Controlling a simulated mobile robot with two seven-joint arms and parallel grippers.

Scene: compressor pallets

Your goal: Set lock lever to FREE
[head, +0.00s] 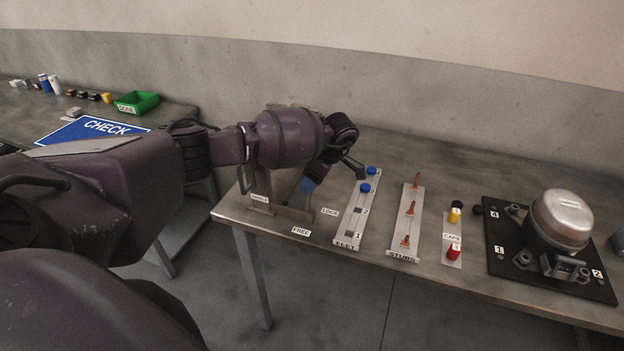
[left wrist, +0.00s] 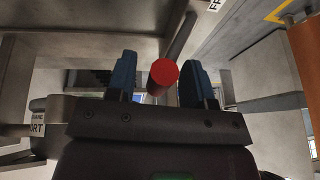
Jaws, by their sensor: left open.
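The lever's red round knob (left wrist: 163,76) shows in the left wrist view, between the two dark blue fingers of my left gripper (left wrist: 157,62). The gripper is open, with gaps visible beside the knob. In the head view my left gripper (head: 308,186) points down over the lever stand (head: 284,211) at the near left of the bench. The lever itself is hidden there behind my arm and gripper, so its angle cannot be told. The LOCK label (head: 330,212) and the FREE label (head: 301,231) lie on the bench just right of the stand. My right gripper is out of view.
To the right stand the feet strip (head: 350,238), the stubs strip (head: 403,246), the caps strip (head: 452,239) and a dark pallet (head: 510,269) carrying a metal compressor (head: 560,220). A second bench at the left holds a blue CHECK panel (head: 94,129) and a green bin (head: 137,103).

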